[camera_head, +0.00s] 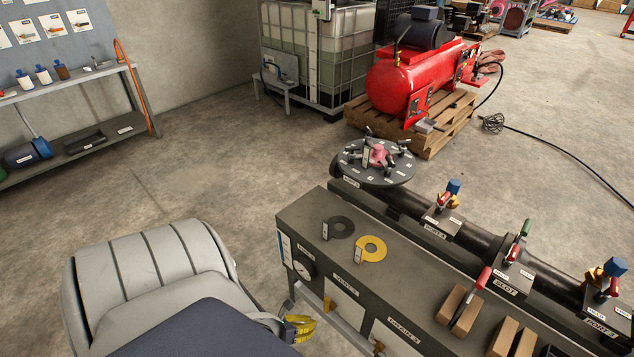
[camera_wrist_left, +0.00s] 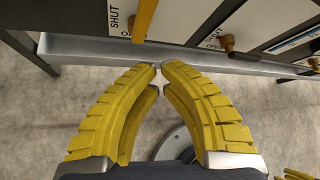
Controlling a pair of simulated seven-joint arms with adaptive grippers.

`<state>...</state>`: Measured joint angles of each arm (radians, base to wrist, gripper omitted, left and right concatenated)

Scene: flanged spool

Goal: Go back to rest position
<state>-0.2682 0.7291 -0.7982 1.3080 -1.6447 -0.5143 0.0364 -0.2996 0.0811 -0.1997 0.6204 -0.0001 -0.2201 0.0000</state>
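My left gripper (camera_head: 300,328) shows at the lower middle of the head view, its yellow fingers low beside the front of the dark bench. In the left wrist view its two ribbed yellow fingers (camera_wrist_left: 160,67) curve inward and their tips come together, with nothing seen between them. A bench rail lies just beyond the tips in that view. A small piece of yellow, ribbed finger (camera_wrist_left: 297,174) shows at the bottom right corner of the wrist view, likely my right gripper; its state is hidden. The right gripper is not seen in the head view.
The dark bench (camera_head: 300,212) carries a black ring (camera_head: 341,226), a yellow ring (camera_head: 373,243) and wooden blocks (camera_head: 462,310). Behind it runs the dark spool pipe (camera_head: 480,243) with a flange (camera_head: 396,172) and valves. Bare floor (camera_head: 190,190) lies left of the bench.

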